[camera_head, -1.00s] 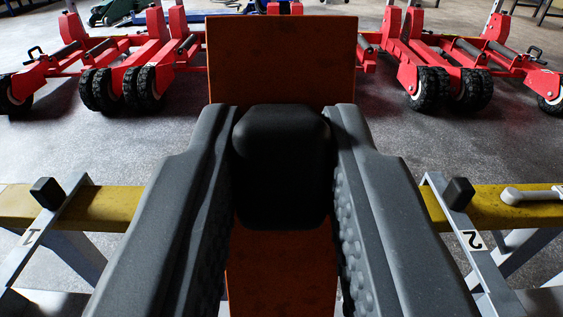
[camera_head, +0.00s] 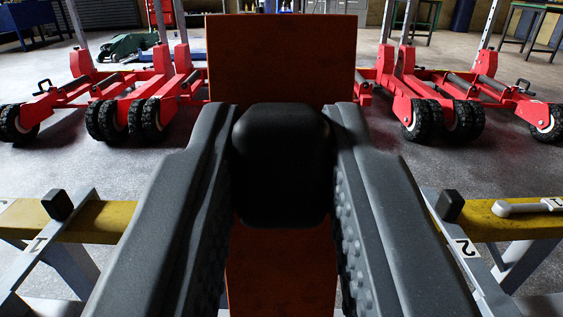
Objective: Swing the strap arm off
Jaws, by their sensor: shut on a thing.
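My gripper (camera_head: 282,118) is shut on a black rounded block (camera_head: 282,165), with one finger on each side. A rust-orange plate (camera_head: 282,60) shows behind and below the block. Whether block and plate are joined is hidden by the fingers. A grey metal strap arm marked 1 (camera_head: 48,245) lies across a yellow beam at the left and has a black knob (camera_head: 57,204). A similar strap arm marked 2 (camera_head: 468,250) lies at the right, with its own black knob (camera_head: 449,206). My gripper is between the two arms, apart from both.
The yellow beam (camera_head: 105,221) runs across the view on grey legs. A light grey handle (camera_head: 522,207) lies on its right end. Red wheeled jacks stand beyond at left (camera_head: 150,90) and right (camera_head: 430,90). Grey floor lies open between beam and jacks.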

